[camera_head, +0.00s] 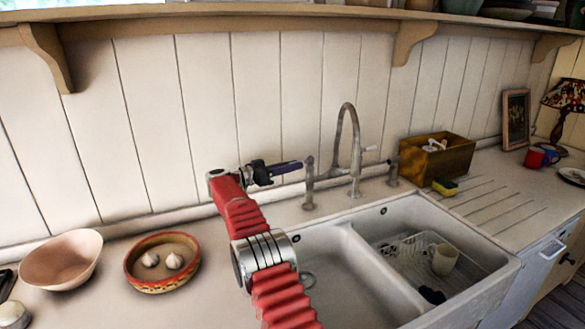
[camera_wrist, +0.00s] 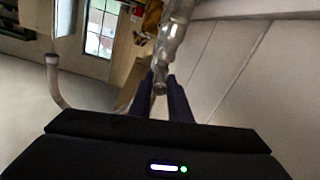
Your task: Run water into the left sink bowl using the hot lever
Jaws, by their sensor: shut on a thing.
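The metal tap (camera_head: 356,160) stands behind the double sink, with a tall curved spout and a pillar on each side. My gripper (camera_head: 302,163) reaches in from the left to the top of the left pillar (camera_head: 309,188). In the wrist view, the dark fingers (camera_wrist: 164,98) are shut on a metal lever end (camera_wrist: 160,87). It appears to be the left-hand lever; no hot mark is readable. The left sink bowl (camera_head: 345,262) is partly behind my red arm. It looks empty, with a drain showing. No water stream is visible.
The right bowl (camera_head: 395,222) holds a wire rack and a pale cup (camera_head: 444,259). A wooden box (camera_head: 437,158) and sponge (camera_head: 445,187) stand right of the tap. A pink bowl (camera_head: 62,262) and a dish of garlic (camera_head: 162,285) sit left.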

